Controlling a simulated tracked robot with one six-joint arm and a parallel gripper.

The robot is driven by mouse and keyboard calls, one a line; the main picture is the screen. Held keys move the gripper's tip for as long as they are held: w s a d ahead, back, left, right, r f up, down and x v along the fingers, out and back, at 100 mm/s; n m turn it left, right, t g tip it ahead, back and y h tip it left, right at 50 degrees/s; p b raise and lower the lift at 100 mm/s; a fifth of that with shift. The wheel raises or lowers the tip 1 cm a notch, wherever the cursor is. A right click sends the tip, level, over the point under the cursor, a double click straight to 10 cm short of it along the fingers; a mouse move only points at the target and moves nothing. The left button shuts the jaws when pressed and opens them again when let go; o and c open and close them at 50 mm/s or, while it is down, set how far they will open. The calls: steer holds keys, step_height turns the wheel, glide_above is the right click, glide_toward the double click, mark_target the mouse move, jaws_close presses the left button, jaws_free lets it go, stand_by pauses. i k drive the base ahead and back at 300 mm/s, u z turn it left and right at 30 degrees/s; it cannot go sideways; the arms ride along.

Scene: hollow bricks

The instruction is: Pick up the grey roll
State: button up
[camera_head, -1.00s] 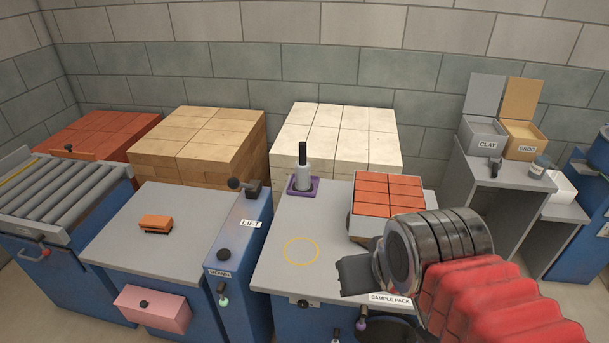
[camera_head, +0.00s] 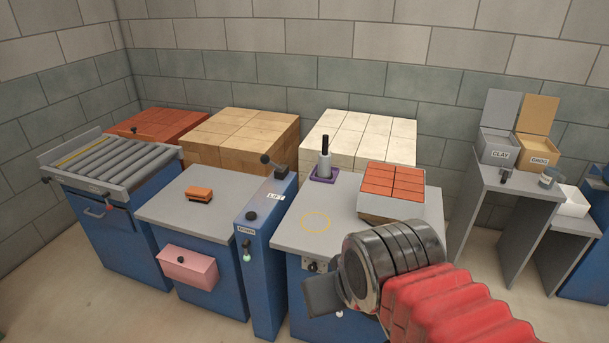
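A light grey upright roll (camera_head: 324,166) with a black top stands in a purple holder (camera_head: 323,179), near the back left of the right worktable (camera_head: 333,236). My gripper (camera_head: 322,295) shows as a dark grey piece at the end of my arm, at the lower middle, in front of that table's front edge. It is well apart from the roll and nearer to the camera. The fingers are mostly hidden by my wrist, so their opening does not show.
A grey tray of red bricks (camera_head: 393,188) sits on the right worktable, beside a yellow ring mark (camera_head: 315,222). A blue lift post (camera_head: 264,231) stands left of it. Brick stacks (camera_head: 359,139) line the wall. Open floor (camera_head: 110,295) lies at front left.

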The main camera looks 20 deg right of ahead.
mark_target(325, 156)
steer(key=u, duration=0.3)
steer(key=k, duration=0.65)
steer(key=u, duration=0.55)
steer(key=i, duration=2.1)
steer(key=z, duration=0.4)
